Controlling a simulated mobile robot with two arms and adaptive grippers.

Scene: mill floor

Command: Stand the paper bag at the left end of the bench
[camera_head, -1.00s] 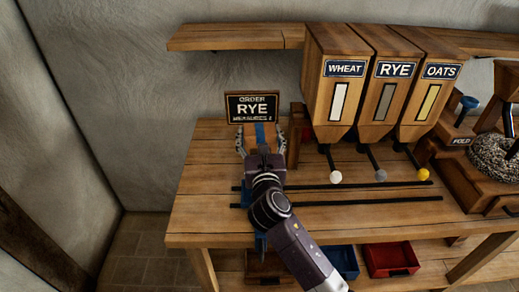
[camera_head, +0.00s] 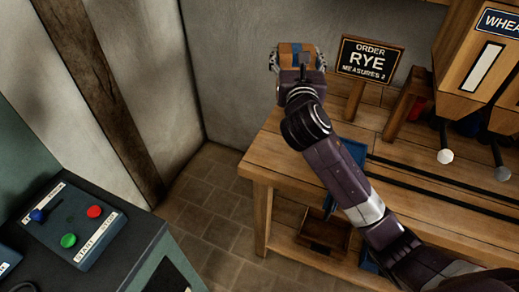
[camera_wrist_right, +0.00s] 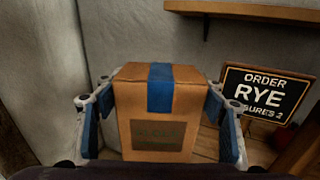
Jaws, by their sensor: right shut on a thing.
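The paper bag (camera_wrist_right: 150,104) is brown with a blue stripe over its top and a dark label on its front. It is upright between the fingers of my right gripper (camera_head: 299,57), which is shut on it. In the head view the bag (camera_head: 291,50) shows only its top part, above the gripper, at the far left corner of the bench (camera_head: 290,160). Whether its base touches the bench is hidden by my gripper and arm. My left gripper is not in view.
An order sign (camera_head: 369,60) reading RYE, measures 2, stands just right of the bag. The WHEAT hopper (camera_head: 485,60) and its levers are further right. A control panel (camera_head: 70,225) with red and green buttons is at lower left. Floor lies open left of the bench.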

